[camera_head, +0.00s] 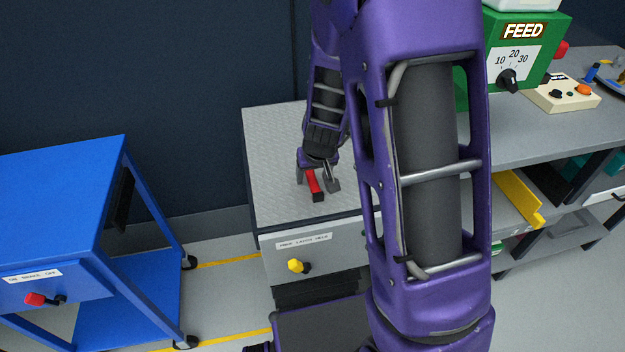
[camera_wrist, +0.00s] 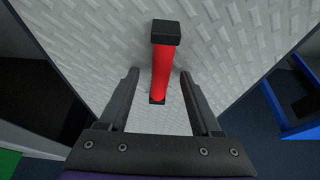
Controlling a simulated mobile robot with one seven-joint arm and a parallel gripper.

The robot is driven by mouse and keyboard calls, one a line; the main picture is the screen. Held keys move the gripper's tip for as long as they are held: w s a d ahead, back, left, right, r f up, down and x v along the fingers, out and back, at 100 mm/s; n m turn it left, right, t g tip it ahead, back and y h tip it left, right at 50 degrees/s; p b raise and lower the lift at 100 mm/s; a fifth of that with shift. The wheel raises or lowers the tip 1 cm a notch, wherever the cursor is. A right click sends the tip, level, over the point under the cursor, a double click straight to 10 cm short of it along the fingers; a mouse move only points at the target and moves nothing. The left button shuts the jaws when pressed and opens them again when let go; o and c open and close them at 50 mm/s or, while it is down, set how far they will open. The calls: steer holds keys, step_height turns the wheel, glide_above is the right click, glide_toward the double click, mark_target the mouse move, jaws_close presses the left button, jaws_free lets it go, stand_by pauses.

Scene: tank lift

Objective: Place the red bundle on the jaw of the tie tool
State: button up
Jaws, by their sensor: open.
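The red bundle (camera_head: 314,183), a red bar with black ends, lies on the grey textured deck (camera_head: 268,170) of a cabinet. In the wrist view the red bundle (camera_wrist: 162,67) lies lengthwise between my fingers, with space on both sides. My gripper (camera_head: 317,186) is open and points down at the bundle. Its two dark fingers (camera_wrist: 159,75) also show in the wrist view, one on each side, and do not appear to touch the bundle. I cannot make out the tie tool or its jaw in either view.
A blue cart (camera_head: 60,190) with a red knob stands at the left. The deck cabinet has a yellow knob (camera_head: 297,266) on its front. A grey bench (camera_head: 530,135) at the right carries a green FEED box (camera_head: 535,52) and a control box (camera_head: 562,93). My arm hides the middle.

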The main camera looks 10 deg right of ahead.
mark_target(316, 187)
steer(key=shift+f, duration=0.25)
jaws_close()
steer(key=shift+r, duration=0.1)
stand_by(0.3)
step_height(316, 187, up, 9)
steer(key=p, duration=0.4)
steer(key=s+f, duration=0.4)
steer(key=f, duration=0.1)
steer(key=shift+d, duration=0.1)
steer(key=shift+s+f, duration=0.25)
steer(key=shift+f, duration=0.05)
